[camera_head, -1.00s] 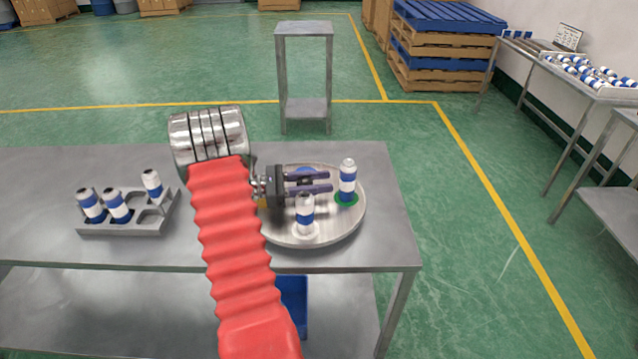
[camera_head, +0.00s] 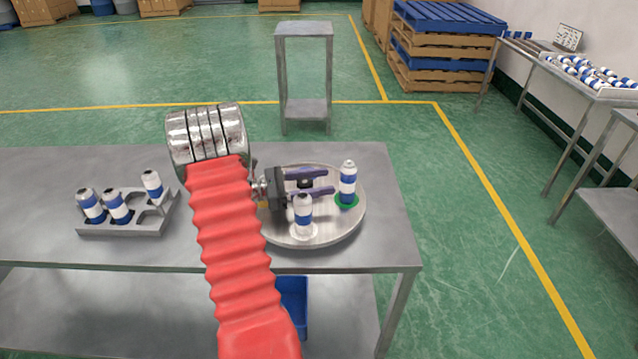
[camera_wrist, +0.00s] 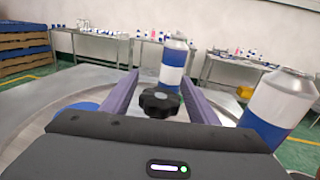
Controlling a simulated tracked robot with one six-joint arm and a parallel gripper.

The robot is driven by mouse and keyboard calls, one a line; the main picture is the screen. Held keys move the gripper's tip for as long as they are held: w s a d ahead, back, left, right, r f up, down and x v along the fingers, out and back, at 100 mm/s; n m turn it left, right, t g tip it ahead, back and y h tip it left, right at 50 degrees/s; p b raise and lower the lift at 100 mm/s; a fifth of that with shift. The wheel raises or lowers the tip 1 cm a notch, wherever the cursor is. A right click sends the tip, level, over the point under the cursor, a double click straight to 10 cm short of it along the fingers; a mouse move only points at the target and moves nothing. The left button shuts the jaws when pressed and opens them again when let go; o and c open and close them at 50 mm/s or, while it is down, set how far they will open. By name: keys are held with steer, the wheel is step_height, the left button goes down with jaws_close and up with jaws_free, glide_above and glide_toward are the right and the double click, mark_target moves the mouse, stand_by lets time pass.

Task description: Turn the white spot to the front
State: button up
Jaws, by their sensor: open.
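A round metal turntable (camera_head: 335,226) stands on the table, with a black knob (camera_wrist: 160,102) at its centre. The white spot (camera_head: 305,234) is at the turntable's front, under a blue-and-white can (camera_head: 302,213). A second can (camera_head: 348,180) stands on the green spot (camera_head: 347,203) at the right. In the wrist view, part of a blue spot (camera_wrist: 80,106) shows at the left. A bit of the yellow spot (camera_head: 262,205) shows beside my gripper. My gripper (camera_head: 331,182) is open and low over the turntable, its purple fingers on either side of the knob. I cannot tell whether they touch it.
A grey rack (camera_head: 120,227) with several cans stands on the table (camera_head: 60,165) to the left. The front can is close beside my gripper's near finger. A blue bin (camera_head: 293,300) sits below the table. A small empty stand (camera_head: 304,30) is behind.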

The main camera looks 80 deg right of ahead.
steer(key=shift+w, duration=0.1)
steer(key=v, duration=1.3)
steer(key=shift+w+a, duration=0.15)
steer(key=shift+w, duration=0.2)
steer(key=shift+a, duration=0.1)
steer(key=shift+w+a+r, duration=0.15)
steer(key=shift+a+r, duration=0.05)
steer(key=w+a+r+m+t+y, duration=0.1)
steer(key=w+a+r+t, duration=0.15)
steer(key=a, duration=0.45)
steer(key=w+a+r+m+t, duration=0.15)
steer(key=a+t, duration=0.25)
steer(key=a, duration=0.4)
steer(key=w+a+r+t+y, duration=0.1)
steer(key=w+a+r+t, duration=0.25)
steer(key=a, duration=0.35)
steer(key=a+r+m+t+y, duration=0.1)
steer(key=a+t, duration=0.5)
steer(key=a, duration=0.8)
steer(key=a+r+m+t+y, duration=0.1)
steer(key=a+t+y, duration=0.3)
steer(key=a, duration=1.1)
steer(key=shift+r+t, duration=0.9)
steer(key=shift+t, duration=0.1)
